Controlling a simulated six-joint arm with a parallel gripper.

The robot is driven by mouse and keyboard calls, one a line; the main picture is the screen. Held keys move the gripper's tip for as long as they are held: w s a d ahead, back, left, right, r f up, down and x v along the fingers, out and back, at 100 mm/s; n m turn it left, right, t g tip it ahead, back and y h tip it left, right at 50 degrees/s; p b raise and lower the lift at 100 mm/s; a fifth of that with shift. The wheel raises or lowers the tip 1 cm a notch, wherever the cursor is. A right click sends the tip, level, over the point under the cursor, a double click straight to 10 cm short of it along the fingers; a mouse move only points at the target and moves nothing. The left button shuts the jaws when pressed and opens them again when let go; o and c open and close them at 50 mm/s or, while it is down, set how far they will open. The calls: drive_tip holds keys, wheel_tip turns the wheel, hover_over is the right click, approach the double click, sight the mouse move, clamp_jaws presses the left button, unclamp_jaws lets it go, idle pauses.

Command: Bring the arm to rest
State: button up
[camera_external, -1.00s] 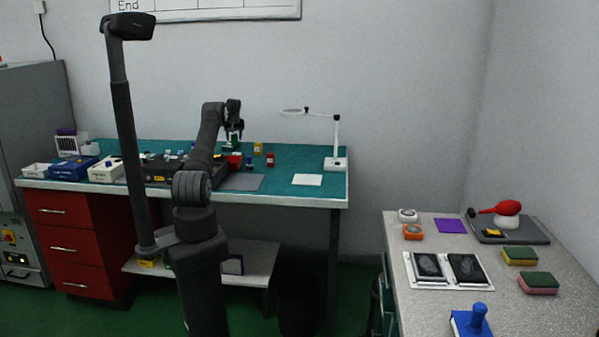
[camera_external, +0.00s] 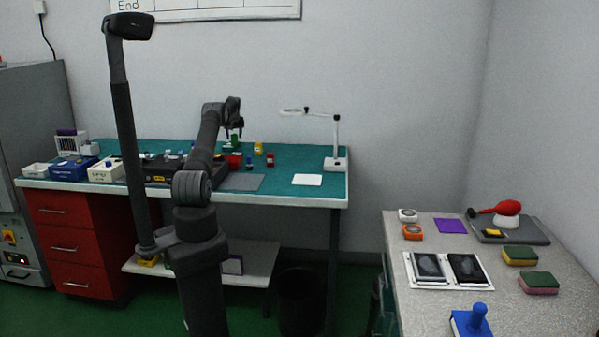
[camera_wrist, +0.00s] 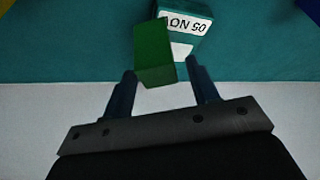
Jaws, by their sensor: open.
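My gripper (camera_external: 237,126) is raised over the back of the teal-topped workbench (camera_external: 310,165), above a small green item (camera_external: 234,140). In the wrist view my gripper (camera_wrist: 163,72) is open, with its two dark fingers apart. A green block (camera_wrist: 153,45) shows beyond and between the fingertips, apparently not held. Beside it is a teal box (camera_wrist: 192,18) with a white label that reads upside down.
A yellow bottle (camera_external: 258,148) and a red bottle (camera_external: 270,160) stand right of the gripper. A magnifier lamp (camera_external: 336,150) stands near the right end. Bins, including a blue one (camera_external: 73,168), line the left. Air above the bench is clear.

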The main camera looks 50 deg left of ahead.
wheel_tip(320, 180, down, 2)
drive_tip(key=v, duration=1.2)
drive_tip(key=x, duration=1.2)
drive_tip(key=shift+f, duration=0.1)
wheel_tip(320, 180, up, 4)
drive_tip(key=shift+r, duration=0.15)
drive_tip(key=w+d+r, duration=0.4)
drive_tip(key=d+r, duration=0.3)
drive_tip(key=d, duration=0.4)
drive_tip(key=s+d+m+t+h, duration=0.1)
drive_tip(key=s+d+m, duration=0.2)
drive_tip(key=d, duration=0.6)
drive_tip(key=s+d+m+h, duration=0.2)
drive_tip(key=s+d+m, duration=0.1)
drive_tip(key=d+m, duration=0.5)
drive_tip(key=s+d+f+m+t+h, duration=0.1)
drive_tip(key=s+d+m+h, duration=0.1)
drive_tip(key=d+m, duration=0.4)
drive_tip(key=s+d, duration=0.1)
drive_tip(key=d, duration=0.4)
drive_tip(key=shift+s+d+t, duration=0.25)
drive_tip(key=shift+d+t, duration=0.05)
